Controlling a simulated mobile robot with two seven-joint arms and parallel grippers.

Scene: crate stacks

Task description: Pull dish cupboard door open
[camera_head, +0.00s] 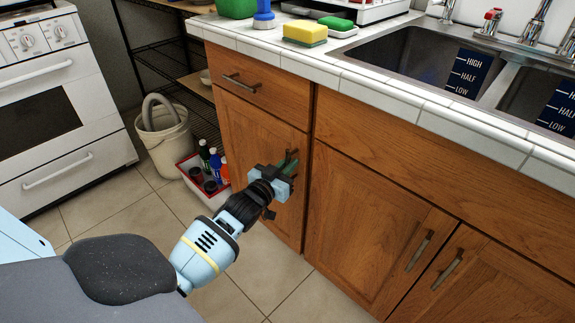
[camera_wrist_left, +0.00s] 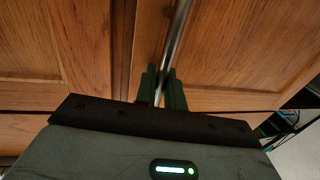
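The wooden cupboard door (camera_head: 245,135) below the drawer, left of the sink doors, looks closed and flush with its frame. Its metal bar handle (camera_head: 294,153) is near the door's upper right edge, partly hidden by my gripper. My left gripper (camera_head: 287,164) is at this handle. In the left wrist view the handle bar (camera_wrist_left: 178,35) runs down between the dark green fingers of my left gripper (camera_wrist_left: 161,90), which sit close against both sides of it. The wood of the door fills the area behind. My right gripper is not in view.
A red and white tray with bottles (camera_head: 204,182) and a white bucket (camera_head: 163,135) stand on the floor left of the door. A white stove (camera_head: 60,110) is farther left. Tiled floor (camera_head: 120,207) is clear in front. The sink counter (camera_head: 320,70) is above.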

